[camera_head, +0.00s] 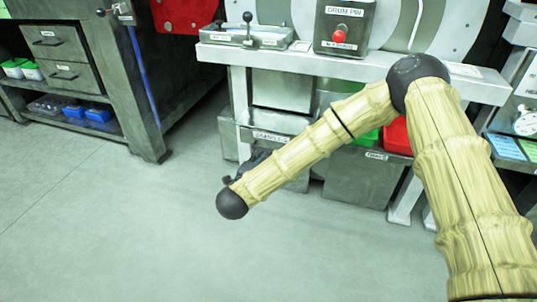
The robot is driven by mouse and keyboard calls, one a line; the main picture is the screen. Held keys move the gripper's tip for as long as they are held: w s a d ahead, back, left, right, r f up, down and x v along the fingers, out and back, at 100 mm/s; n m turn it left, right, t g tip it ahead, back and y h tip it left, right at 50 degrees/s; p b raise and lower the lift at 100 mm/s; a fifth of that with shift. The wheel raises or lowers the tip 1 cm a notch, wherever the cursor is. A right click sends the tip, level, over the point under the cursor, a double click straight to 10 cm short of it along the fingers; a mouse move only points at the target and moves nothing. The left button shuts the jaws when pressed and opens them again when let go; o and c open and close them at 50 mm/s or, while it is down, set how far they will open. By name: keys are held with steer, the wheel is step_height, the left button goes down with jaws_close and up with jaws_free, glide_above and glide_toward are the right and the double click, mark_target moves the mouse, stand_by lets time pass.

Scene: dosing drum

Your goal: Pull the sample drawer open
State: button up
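A grey metal drawer front (282,123) with a pale label strip sits under the bench in the camera_head view. I take it to be the sample drawer, but its label is too small to read surely. My forearm crosses in front of its lower right side, so I cannot tell whether it is shut or slightly out. My gripper (247,164) shows only as a small dark shape behind my wrist, just below the labelled front. Its fingers are mostly hidden, and I cannot see whether it touches the drawer.
The bench top (290,60) carries a lever unit (247,36) and a control box with a red button (340,36). A grey bin (362,178) and a red bin (398,137) stand below. A cabinet (125,80) stands left. The floor (110,220) in front is clear.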

mark_target(268, 150)
steer(key=shift+b+x, duration=1.45)
steer(key=shift+x, duration=2.25)
steer(key=shift+c, duration=0.2)
